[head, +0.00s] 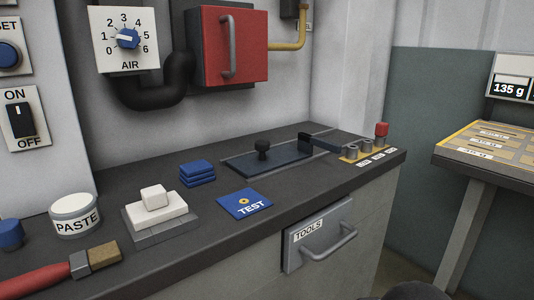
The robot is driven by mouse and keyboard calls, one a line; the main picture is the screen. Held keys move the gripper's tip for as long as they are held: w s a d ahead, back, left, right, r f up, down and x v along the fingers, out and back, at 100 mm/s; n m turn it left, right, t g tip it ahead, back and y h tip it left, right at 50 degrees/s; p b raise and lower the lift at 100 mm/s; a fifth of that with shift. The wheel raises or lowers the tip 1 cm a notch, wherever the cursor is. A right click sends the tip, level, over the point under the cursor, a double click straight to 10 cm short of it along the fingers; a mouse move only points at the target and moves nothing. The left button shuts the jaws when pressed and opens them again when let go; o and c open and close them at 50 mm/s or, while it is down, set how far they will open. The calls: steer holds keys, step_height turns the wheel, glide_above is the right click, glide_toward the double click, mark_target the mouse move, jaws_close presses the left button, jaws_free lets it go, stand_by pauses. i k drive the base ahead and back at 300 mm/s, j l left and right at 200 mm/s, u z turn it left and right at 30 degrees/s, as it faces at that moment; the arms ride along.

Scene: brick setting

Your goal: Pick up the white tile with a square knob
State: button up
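The white tile with a square knob (172,218) lies on a grey block (168,233) on the dark worktop, left of the middle in the head view. Its small white square knob sticks up from its top. Nothing touches the knob. My gripper is not in view, so I cannot see whether it is open or shut.
A paste tub (75,217) and a red-handled brush (60,273) are left of the tile. A dark plate with a black knob (263,150) lies farther back.

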mark_target(157, 206)
steer(key=j+u, duration=0.1)
steer(key=u, duration=1.1)
